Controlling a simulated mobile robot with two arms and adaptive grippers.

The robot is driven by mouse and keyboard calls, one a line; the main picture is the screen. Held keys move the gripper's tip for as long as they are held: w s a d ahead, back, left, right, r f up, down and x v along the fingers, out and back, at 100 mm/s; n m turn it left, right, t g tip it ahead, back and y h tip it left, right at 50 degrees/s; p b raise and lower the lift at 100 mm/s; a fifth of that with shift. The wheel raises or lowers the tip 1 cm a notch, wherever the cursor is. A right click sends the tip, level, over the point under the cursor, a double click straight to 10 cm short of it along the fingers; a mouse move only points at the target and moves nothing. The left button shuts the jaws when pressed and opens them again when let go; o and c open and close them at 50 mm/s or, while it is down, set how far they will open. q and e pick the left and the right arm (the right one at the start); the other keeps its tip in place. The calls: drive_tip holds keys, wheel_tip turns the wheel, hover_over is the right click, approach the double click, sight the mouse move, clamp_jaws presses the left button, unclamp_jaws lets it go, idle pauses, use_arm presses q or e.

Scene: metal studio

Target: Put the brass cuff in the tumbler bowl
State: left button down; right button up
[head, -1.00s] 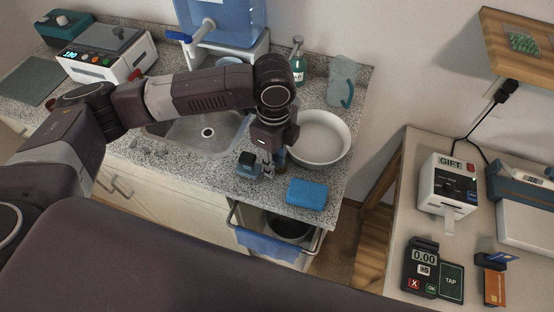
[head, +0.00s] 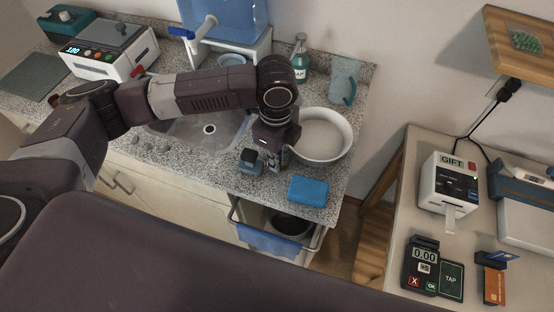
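A round white bowl (head: 336,156), which I take to be the tumbler bowl, stands on the speckled counter right of the sink. Its visible inside looks empty. My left gripper (head: 274,158) points down over the counter just left of the bowl's rim. Its fingers are small, dark and mostly hidden by the wrist, so I cannot see whether they are open or shut. I cannot make out the brass cuff; it may be hidden at or under the gripper. My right gripper is not in view.
A small dark-blue object (head: 250,162) stands left of the gripper. A blue sponge-like block (head: 308,191) lies in front of the bowl. A clear jug (head: 343,80) and a green soap bottle (head: 301,62) stand behind. The sink (head: 205,133) is to the left.

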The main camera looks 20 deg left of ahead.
use_arm(q)
drive_tip(key=shift+r, duration=0.7)
wheel_tip(320, 180, up, 18)
drive_tip(key=b, duration=0.1)
drive_tip(key=shift+r+b, duration=0.25)
drive_tip(key=shift+b, duration=0.1)
